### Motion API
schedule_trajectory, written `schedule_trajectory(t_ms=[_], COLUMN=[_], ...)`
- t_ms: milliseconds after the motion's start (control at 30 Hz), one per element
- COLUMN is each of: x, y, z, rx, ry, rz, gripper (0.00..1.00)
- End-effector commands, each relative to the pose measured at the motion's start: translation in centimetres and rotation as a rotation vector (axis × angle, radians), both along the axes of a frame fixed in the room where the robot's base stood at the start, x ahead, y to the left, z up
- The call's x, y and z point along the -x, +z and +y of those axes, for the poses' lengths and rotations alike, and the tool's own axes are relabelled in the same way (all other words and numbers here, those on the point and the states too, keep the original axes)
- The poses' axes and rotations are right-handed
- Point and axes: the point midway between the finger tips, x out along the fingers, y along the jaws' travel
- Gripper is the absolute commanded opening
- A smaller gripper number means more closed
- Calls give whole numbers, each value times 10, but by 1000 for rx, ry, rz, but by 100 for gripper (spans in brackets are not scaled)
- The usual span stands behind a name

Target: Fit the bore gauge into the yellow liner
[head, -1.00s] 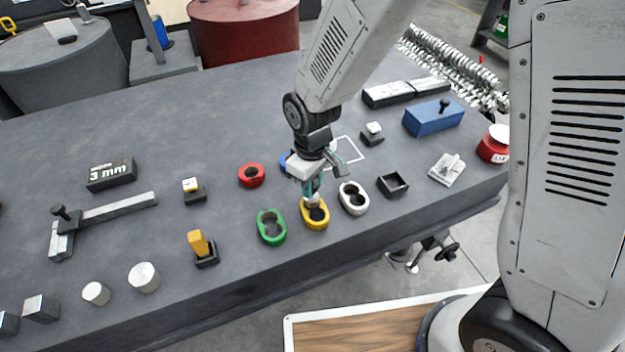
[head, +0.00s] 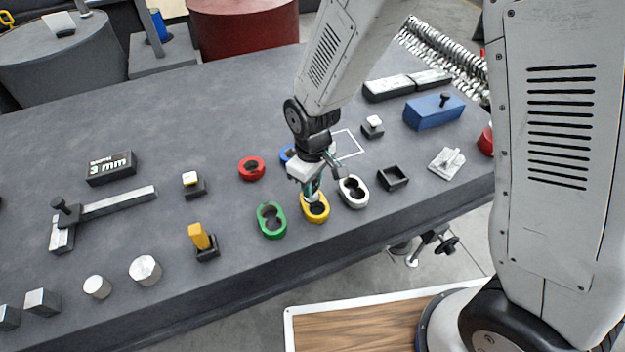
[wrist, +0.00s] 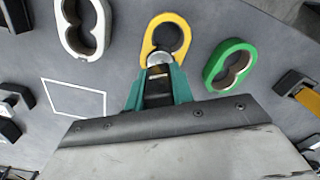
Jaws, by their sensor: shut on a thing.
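The yellow liner (head: 318,219) stands on the dark table and has two joined bores. It also shows at the top of the wrist view (wrist: 148,42), where one bore is open and dark. My gripper (head: 311,194) points down at the liner's far bore, its teal fingers (wrist: 158,88) shut on the bore gauge.
A green liner (head: 281,228) and a white liner (head: 362,199) stand close on either side. A red ring (head: 251,162) and a blue ring (head: 287,150) lie behind. A black square holder (head: 393,178) is to the right. The table's front edge is near.

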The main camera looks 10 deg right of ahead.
Motion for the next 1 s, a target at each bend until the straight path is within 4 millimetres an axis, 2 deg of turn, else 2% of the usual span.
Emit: schedule_trajectory(t_ms=[167, 200, 267, 533, 633, 1000], x=[0, 0, 0, 0, 0, -1], y=[-5, -4, -4, -4, 2, 61], z=[0, 0, 0, 0, 0, 0], rx=[1, 0, 0, 0, -1, -1], ry=[0, 0, 0, 0, 0, 0], rz=[1, 0, 0, 0, -1, -3], gripper=[0, 32, 48, 49, 49, 49])
